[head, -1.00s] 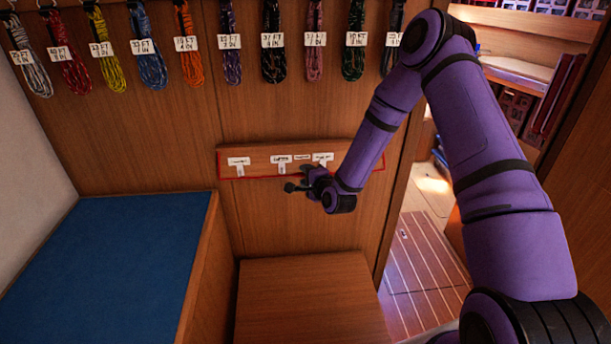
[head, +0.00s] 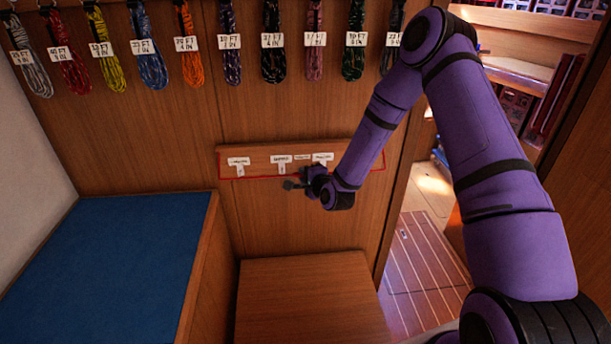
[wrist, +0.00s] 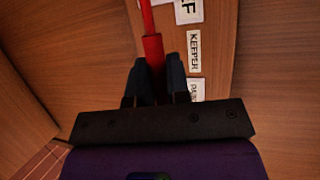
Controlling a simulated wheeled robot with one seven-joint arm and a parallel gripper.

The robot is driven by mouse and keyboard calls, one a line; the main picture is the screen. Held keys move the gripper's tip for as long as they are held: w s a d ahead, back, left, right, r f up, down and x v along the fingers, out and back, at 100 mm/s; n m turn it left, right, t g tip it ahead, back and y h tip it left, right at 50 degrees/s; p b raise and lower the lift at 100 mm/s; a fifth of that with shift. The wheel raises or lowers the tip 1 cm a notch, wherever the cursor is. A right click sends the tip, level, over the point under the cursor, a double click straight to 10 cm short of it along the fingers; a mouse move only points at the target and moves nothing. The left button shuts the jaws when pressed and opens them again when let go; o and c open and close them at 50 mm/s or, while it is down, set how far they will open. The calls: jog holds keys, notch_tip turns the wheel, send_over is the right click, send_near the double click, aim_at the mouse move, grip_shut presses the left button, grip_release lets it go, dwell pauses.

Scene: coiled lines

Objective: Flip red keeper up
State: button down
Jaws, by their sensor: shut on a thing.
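The red keeper (head: 255,178) is a thin red bar along the lower edge of a wooden board (head: 260,151) on the wall, with short ends rising at the board's sides. In the wrist view the keeper (wrist: 153,48) has a thicker red sleeve that runs down between my fingers. My gripper (wrist: 158,78) is shut on this sleeve, one dark finger on each side. In the head view my gripper (head: 290,183) is at the board's lower edge, and my wrist hides part of the bar.
White labels (head: 238,162) are on the board, one reading KEEPER (wrist: 194,51) in the wrist view. Coiled lines (head: 150,65) hang above. A blue-topped bench (head: 105,265) stands left and a wooden box top (head: 310,300) below. A doorway opens at right.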

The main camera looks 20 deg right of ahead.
notch_tip(320, 180, up, 14)
jog(key=w+m+g, duration=0.2)
jog(key=m+g, duration=0.1)
jog(key=g, duration=0.9)
jog(key=shift+w+d+y, duration=0.2)
jog(key=shift+d+y, duration=0.05)
jog(key=shift+y, duration=0.15)
dwell(0.4)
dwell(0.5)
jog(key=c, duration=1.1)
grip_release()
jog(key=shift+f, duration=0.1)
